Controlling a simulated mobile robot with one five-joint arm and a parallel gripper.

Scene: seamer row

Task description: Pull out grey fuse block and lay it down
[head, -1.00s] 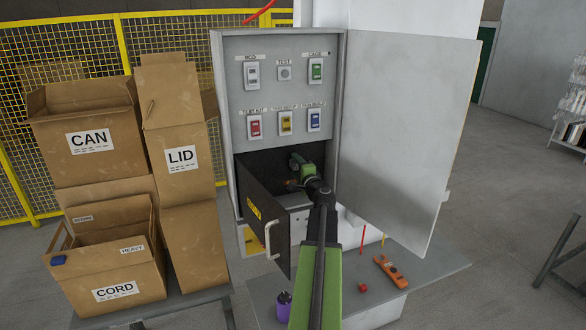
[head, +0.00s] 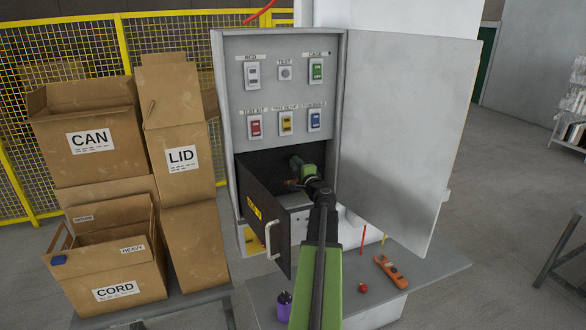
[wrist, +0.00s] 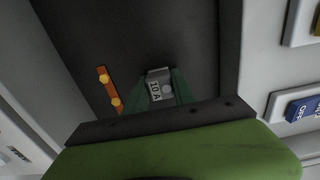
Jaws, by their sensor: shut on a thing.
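The grey fuse block (wrist: 160,86), marked 10 A, shows in the wrist view between the green fingers of my gripper (wrist: 161,94). The fingers are shut on its two sides. Dark panel surface surrounds it; I cannot tell whether it is still seated. In the head view my gripper (head: 297,164) reaches into the dark lower compartment of the grey cabinet (head: 228,100), and the block is hidden there by my arm. The compartment's dark door (head: 265,215), with a yellow label and pale handle, stands open at the left of my arm.
An orange strip with brass studs (wrist: 108,89) lies left of the block. The grey cabinet door (head: 405,130) stands open at right. Switches sit above the compartment.

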